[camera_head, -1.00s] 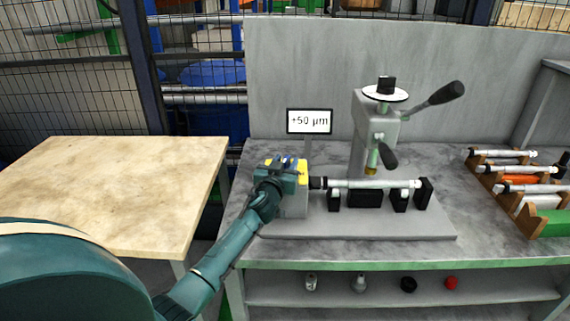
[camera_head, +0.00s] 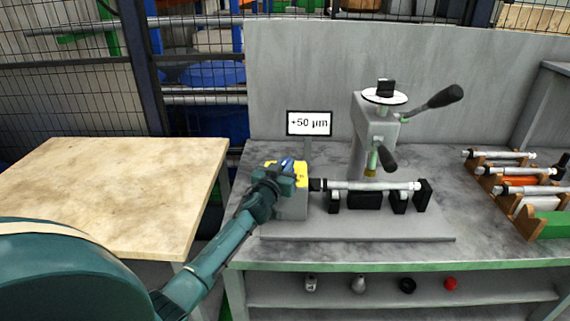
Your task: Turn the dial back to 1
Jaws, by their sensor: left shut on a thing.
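My left gripper (camera_head: 286,170) is at the grey headstock box (camera_head: 291,208) with the yellow top plate (camera_head: 302,176), at the left end of the grinder. It is shut on a small dial on that box. The gripper hides most of the dial, so its pointer and numbers cannot be read. A display sign (camera_head: 310,123) behind reads +50 µm. My right gripper is not in view.
A shaft (camera_head: 370,185) lies across black supports right of the headstock. A column with black-handled levers (camera_head: 435,110) and a white disc (camera_head: 385,96) rises behind it. Wooden racks with shafts (camera_head: 505,170) stand right. The wooden table (camera_head: 110,190) at left is bare.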

